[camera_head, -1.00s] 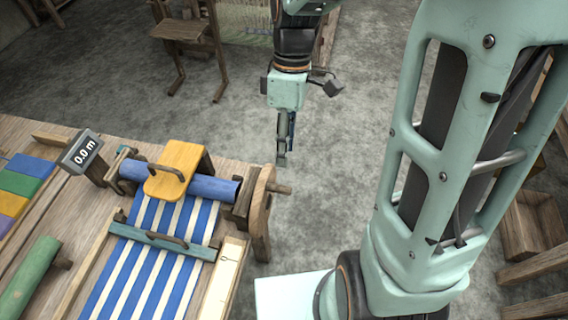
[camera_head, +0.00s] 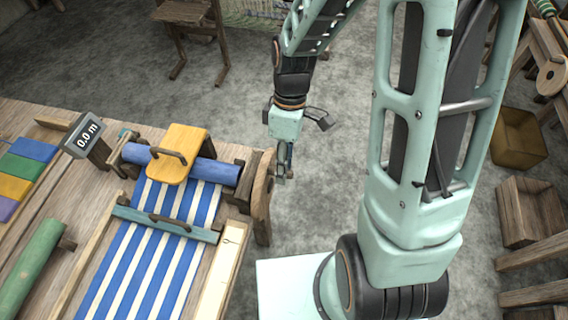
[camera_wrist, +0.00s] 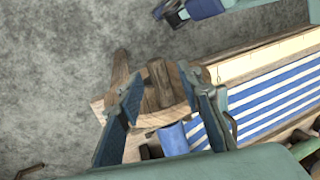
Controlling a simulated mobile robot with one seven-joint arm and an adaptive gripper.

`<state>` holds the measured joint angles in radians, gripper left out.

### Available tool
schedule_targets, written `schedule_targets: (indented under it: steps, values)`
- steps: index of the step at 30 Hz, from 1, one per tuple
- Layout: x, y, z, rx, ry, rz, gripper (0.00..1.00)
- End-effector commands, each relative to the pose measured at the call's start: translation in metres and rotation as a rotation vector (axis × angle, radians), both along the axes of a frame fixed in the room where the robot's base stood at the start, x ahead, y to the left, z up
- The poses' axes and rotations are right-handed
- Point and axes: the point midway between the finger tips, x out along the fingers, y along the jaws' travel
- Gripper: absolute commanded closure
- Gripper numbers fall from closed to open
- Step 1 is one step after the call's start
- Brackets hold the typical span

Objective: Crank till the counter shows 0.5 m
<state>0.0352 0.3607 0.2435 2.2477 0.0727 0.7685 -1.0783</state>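The counter (camera_head: 87,135) stands on the loom table at the left in the head view and reads 0.0 m. The wooden crank (camera_head: 262,186) is at the right end of the blue cloth roller (camera_head: 215,171). My gripper (camera_head: 284,172) is at the crank's outer side, over its handle. In the wrist view, the two fingers of my gripper (camera_wrist: 162,88) are spread apart, with the crank's wooden peg (camera_wrist: 157,86) between them. The fingers look open; contact with the peg cannot be told. The peg is mostly hidden by my gripper in the head view.
Blue-and-white striped cloth (camera_head: 145,262) runs over the loom under a teal bar (camera_head: 165,225). A yellow block with a handle (camera_head: 182,153) sits over the roller. A green roll (camera_head: 30,268) lies at left. Wooden crates (camera_head: 528,210) stand at right.

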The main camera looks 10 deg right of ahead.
Motion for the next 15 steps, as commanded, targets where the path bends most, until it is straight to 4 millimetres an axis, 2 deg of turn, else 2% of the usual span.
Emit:
schedule_targets:
  steps: [1, 9, 15]
  values:
    - [0.0002, 0.0000, 0.0002, 0.000, 0.000, 0.000, 0.70]
    - [0.0003, 0.0000, 0.0003, 0.000, 0.000, 0.000, 1.00]
    - [0.0004, 0.0001, 0.0004, 0.001, 0.000, 0.000, 1.00]
